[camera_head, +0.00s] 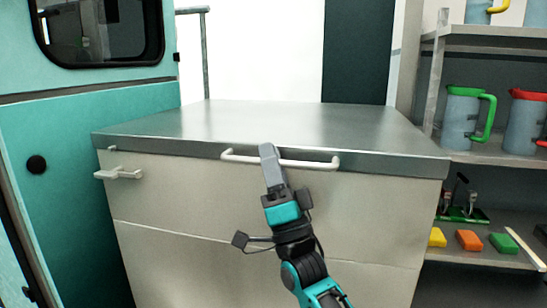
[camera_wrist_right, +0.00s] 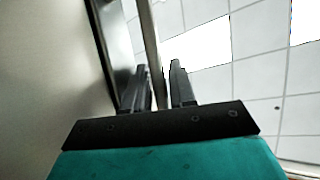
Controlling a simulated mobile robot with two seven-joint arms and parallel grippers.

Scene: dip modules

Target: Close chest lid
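The chest (camera_head: 262,215) is a pale grey box in the middle of the head view. Its flat metal lid (camera_head: 250,125) lies level on top, with no gap visible along the front edge. A white bar handle (camera_head: 310,164) runs along the lid's front. My right gripper (camera_head: 267,150) is at the handle's left part, with its fingers pointing up. In the right wrist view a pale bar (camera_wrist_right: 150,45), which looks like the handle, passes between the two fingers. Whether they grip it cannot be told. My left gripper is not in view.
A teal door or cabinet (camera_head: 90,130) stands close on the left. Shelves on the right hold jugs (camera_head: 462,118) and coloured blocks (camera_head: 469,240). The lid's top is bare.

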